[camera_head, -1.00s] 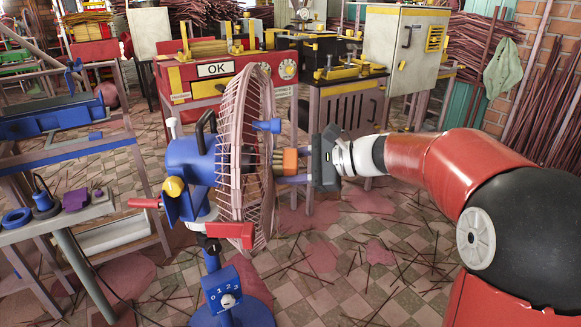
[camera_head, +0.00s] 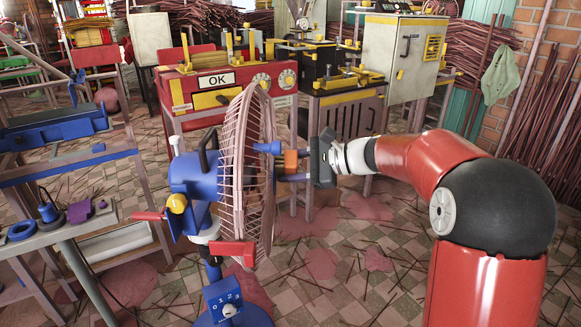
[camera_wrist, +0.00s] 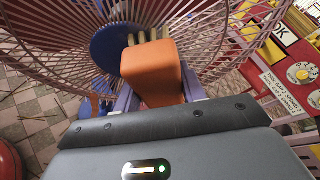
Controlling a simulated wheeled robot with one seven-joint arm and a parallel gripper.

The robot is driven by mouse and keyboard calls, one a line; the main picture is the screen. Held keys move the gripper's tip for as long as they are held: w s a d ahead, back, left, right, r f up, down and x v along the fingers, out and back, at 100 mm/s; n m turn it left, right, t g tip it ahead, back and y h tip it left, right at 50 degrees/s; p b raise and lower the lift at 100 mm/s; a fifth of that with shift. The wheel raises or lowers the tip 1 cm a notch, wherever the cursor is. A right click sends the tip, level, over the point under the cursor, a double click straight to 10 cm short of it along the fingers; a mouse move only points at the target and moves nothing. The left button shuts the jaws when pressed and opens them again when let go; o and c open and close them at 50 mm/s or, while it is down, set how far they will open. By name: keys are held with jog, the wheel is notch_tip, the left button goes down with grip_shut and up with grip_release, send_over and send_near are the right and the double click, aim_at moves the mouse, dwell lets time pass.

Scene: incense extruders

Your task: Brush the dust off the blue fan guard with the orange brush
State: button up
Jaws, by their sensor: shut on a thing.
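The fan guard (camera_head: 243,180) is a round wire cage on a blue standing fan. Its wires look dull pink, as if coated with dust, in both views. A blue hub (camera_head: 268,147) shows at its centre; it is also in the wrist view (camera_wrist: 117,50). My gripper (camera_head: 306,165) is shut on the orange brush (camera_head: 290,161), just right of the guard's front. In the wrist view the brush's orange block (camera_wrist: 152,70) points at the guard beside the hub. Its pale bristles (camera_wrist: 150,36) reach the wires; I cannot tell whether they touch.
A red bench with an OK sign (camera_head: 215,80) and a grey cabinet (camera_head: 402,55) stand behind. A small table (camera_head: 60,232) with blue and purple items is at the left.

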aim_at(274, 175)
jog(key=shift+w+a+p, duration=0.1)
jog(key=shift+w+p, duration=0.4)
jog(key=shift+w, duration=0.55)
jog(key=shift+w+r+p, duration=0.2)
jog(key=shift+w+p, duration=0.75)
jog(key=shift+w, duration=0.25)
jog(key=shift+s+r, duration=0.45)
jog(key=shift+r, duration=0.15)
jog(key=shift+s+b, duration=2)
jog(key=shift+s, duration=2.6)
jog(key=shift+r, duration=0.1)
jog(key=d, duration=0.6)
jog(key=shift+d+p, duration=0.15)
jog(key=shift+p, duration=0.3)
